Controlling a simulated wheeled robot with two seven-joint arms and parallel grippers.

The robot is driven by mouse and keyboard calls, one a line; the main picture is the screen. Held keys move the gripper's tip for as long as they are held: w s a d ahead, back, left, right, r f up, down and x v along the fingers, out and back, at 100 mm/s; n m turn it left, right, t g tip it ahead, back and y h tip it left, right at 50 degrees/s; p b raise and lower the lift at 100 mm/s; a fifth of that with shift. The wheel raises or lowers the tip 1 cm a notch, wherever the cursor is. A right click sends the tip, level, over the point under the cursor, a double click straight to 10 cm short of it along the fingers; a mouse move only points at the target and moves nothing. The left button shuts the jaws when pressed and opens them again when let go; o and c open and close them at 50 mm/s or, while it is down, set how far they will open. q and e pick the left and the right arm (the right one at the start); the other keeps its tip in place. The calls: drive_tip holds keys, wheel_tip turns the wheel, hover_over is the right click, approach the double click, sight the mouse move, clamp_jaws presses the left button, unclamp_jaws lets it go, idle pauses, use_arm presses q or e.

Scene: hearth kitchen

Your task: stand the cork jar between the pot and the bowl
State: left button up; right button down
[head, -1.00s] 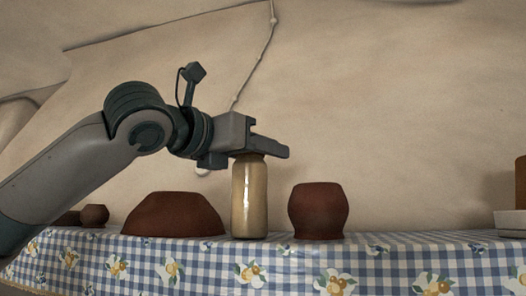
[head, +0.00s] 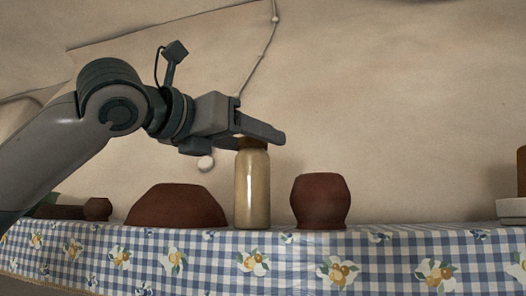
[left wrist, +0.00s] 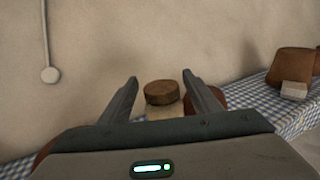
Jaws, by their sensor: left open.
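The cork jar (head: 252,190), pale and tall with a brown cork lid, stands upright on the checked cloth. The dark red bowl (head: 176,207), which looks upside down, is left of it and the dark red pot (head: 320,202) is right of it, with gaps on both sides. My left gripper (head: 272,136) is open at the height of the lid. In the left wrist view the cork lid (left wrist: 161,92) shows between the spread fingers, with space on both sides. The pot is partly hidden behind a finger there. My right gripper is out of view.
A brown thing in a white base (head: 511,208) stands at the far right edge. The cloth (head: 420,236) right of the pot is clear. A plain wall rises behind.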

use_arm(q)
drive_tip(key=b+v, duration=0.2)
drive_tip(key=v, duration=0.5)
drive_tip(key=shift+f+b, duration=0.1)
drive_tip(key=shift+b, duration=0.25)
drive_tip(key=shift+s+a, duration=0.45)
drive_tip(key=shift+s, duration=0.05)
